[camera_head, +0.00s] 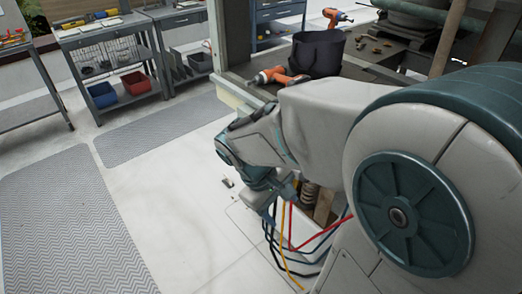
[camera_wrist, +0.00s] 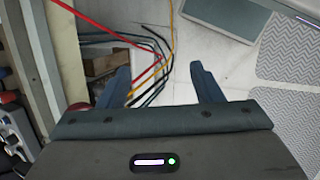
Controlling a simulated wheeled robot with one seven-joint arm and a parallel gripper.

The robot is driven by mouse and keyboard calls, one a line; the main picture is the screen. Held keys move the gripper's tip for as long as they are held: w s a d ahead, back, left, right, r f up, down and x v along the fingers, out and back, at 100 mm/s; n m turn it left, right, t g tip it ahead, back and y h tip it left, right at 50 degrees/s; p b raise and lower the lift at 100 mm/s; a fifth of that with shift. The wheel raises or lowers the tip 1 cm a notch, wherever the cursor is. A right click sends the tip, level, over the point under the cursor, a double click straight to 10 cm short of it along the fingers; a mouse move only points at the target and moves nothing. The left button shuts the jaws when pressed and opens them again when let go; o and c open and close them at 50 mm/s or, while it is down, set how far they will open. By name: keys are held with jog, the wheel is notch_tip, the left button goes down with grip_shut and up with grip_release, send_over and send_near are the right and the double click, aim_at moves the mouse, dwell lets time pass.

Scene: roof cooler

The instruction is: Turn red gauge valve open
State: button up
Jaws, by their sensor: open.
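My gripper (camera_wrist: 163,76) is open and empty in the wrist view, its two fingers spread apart. In the head view my gripper (camera_head: 268,202) points down beside the bench, partly hidden by my own arm. Red, yellow and dark hoses (camera_wrist: 158,50) run behind and between the fingers; the hoses also show below my gripper in the head view (camera_head: 284,240). A small rounded red part (camera_wrist: 77,107) shows just left of the left finger, mostly hidden by my gripper; I cannot tell whether it is the red gauge valve. No gauge is clearly visible.
A workbench (camera_head: 390,62) holds a black bucket (camera_head: 316,52) and orange power tools (camera_head: 277,76). A grey cart (camera_head: 110,50) with red and blue bins stands at the back left. Grey mats (camera_head: 75,220) lie on the pale floor, which is open at left.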

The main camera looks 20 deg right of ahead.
jog(key=w+d+f+n+h+b, duration=0.3)
jog(key=w+f+n+h+b, duration=0.2)
jog(key=w+f+n+h, duration=0.35)
jog(key=w+a+f+n+t+h+b, duration=0.3)
jog(key=w+a+f+n+t+h, duration=0.15)
jog(key=w+f+n+t, duration=0.45)
jog(key=w+d, duration=0.2)
jog(key=d, duration=0.4)
jog(key=w+d+g, duration=0.1)
jog(key=w+d, duration=0.2)
jog(key=d, duration=0.3)
jog(key=shift+w+d+n+y, duration=0.3)
jog(key=shift+d+n+y, duration=0.05)
jog(key=shift+y, duration=0.05)
jog(key=c, duration=1)
